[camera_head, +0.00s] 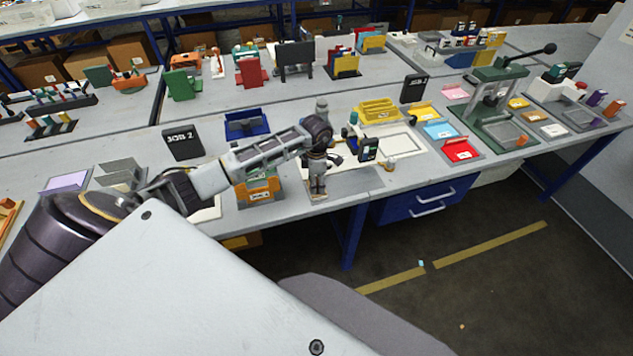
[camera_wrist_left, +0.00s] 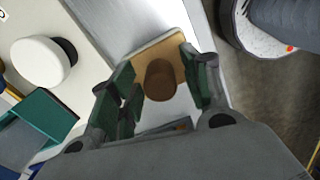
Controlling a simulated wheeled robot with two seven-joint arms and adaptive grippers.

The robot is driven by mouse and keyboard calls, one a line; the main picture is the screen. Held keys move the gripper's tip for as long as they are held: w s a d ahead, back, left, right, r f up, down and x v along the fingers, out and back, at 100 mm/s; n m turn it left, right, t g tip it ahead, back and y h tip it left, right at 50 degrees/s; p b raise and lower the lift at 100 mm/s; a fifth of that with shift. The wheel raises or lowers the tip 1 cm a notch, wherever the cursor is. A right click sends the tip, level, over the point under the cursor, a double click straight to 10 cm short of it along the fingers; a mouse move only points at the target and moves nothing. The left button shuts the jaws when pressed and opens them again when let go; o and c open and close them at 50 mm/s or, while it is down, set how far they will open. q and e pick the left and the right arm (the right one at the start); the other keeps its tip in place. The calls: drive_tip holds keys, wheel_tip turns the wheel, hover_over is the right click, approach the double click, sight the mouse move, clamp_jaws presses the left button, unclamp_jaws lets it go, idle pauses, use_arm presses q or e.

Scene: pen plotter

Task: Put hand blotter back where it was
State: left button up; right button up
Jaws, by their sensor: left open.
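The hand blotter (camera_wrist_left: 176,50), a tan wooden block with a round brown knob (camera_wrist_left: 160,82), shows in the left wrist view. My left gripper (camera_wrist_left: 158,68) is open, with its green-padded fingers on either side of the knob and the block. I cannot tell whether the pads touch it. In the head view my left gripper (camera_head: 317,188) points down near the table's front edge, and the blotter there is mostly hidden by it or too small to make out.
A white tray (camera_head: 408,146) and a dark upright device (camera_head: 368,149) stand right of the gripper. An orange holder (camera_head: 259,188) is at its left. In the wrist view a white round knob (camera_wrist_left: 44,62) and a teal tray (camera_wrist_left: 48,117) lie to the left.

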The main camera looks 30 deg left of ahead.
sight(317, 180)
use_arm(q)
drive_tip(key=shift+r, duration=0.15)
wheel_tip(317, 180, up, 12)
drive_tip(key=b, duration=0.1)
idle(0.5)
